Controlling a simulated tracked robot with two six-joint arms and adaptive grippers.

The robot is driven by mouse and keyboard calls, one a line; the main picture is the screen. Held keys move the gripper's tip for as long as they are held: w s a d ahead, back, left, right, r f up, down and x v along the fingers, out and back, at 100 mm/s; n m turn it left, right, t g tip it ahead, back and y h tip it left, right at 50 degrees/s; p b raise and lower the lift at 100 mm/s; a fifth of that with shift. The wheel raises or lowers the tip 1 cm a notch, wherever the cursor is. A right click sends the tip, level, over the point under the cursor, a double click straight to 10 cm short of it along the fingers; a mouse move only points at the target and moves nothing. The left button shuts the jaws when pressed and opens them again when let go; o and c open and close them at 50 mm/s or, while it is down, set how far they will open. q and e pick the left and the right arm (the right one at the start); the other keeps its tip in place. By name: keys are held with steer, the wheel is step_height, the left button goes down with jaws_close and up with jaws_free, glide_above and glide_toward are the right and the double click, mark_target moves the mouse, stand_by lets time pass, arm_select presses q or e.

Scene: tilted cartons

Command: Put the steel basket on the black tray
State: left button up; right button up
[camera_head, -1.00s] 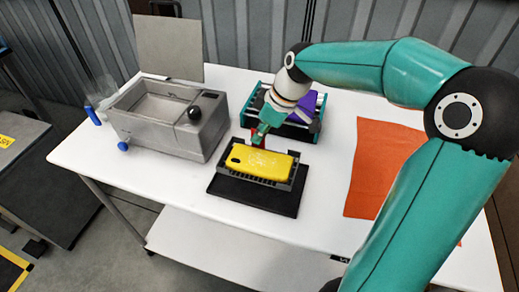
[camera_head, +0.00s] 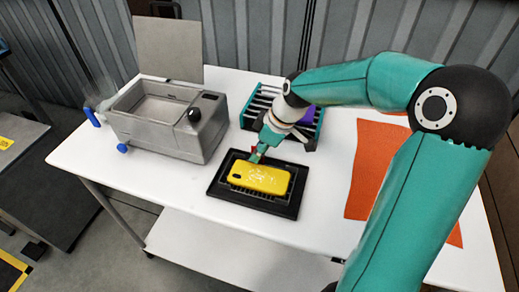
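The steel basket (camera_head: 238,189), dark and slatted, sits low within the rim of the black tray (camera_head: 219,190). A yellow phone-like case (camera_head: 262,178) lies in the basket and hides most of it. My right gripper (camera_head: 256,157) is at the basket's far edge, pointing down. Its fingers look closed there on a small red part, seemingly the basket's handle; the contact is small and partly hidden. My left gripper is not in view.
A grey tank (camera_head: 180,137) with a raised lid (camera_head: 167,48) and black knob stands at left. Behind the tray is a slatted rack (camera_head: 261,103) with a purple item (camera_head: 306,115). An orange cloth (camera_head: 377,170) lies at right. The white table's (camera_head: 180,196) front is clear.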

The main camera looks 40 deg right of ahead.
steer(key=shift+o, duration=0.3)
steer(key=v, duration=1.2)
stand_by(0.3)
